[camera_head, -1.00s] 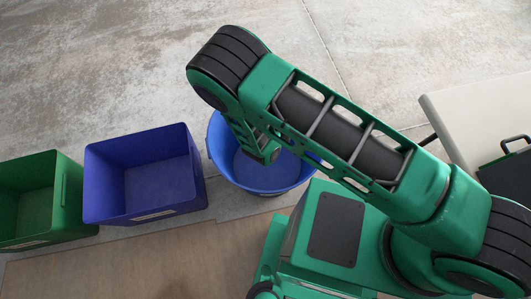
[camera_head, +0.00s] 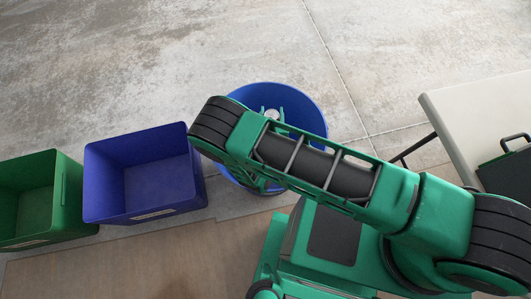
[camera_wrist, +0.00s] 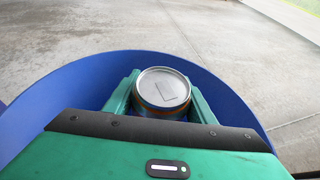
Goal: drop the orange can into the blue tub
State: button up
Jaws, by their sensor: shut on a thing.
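The orange can (camera_wrist: 163,92) is upright between my gripper's two green fingers, with its silver lid facing up and a strip of orange side below it. My gripper (camera_wrist: 162,98) is shut on it. In the head view the small pale lid of the can (camera_head: 271,113) shows within the rim of the round blue tub (camera_head: 308,106). My arm hides the tub's near part. In the wrist view the tub's wall (camera_wrist: 62,92) curves around the can and fingers. I cannot tell how far the can is above the tub's floor.
A square blue-purple bin (camera_head: 150,170) stands left of the tub, and a green bin (camera_head: 35,200) farther left. A pale table (camera_head: 470,110) with a dark case (camera_head: 510,170) is at the right. The concrete floor behind is clear.

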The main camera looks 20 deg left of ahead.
jog(key=shift+f, duration=0.25)
jog(key=o, duration=1.1)
jog(key=v, duration=1)
jog(key=shift+s+d, duration=0.15)
jog(key=shift+s, duration=0.2)
jog(key=shift+r, duration=0.15)
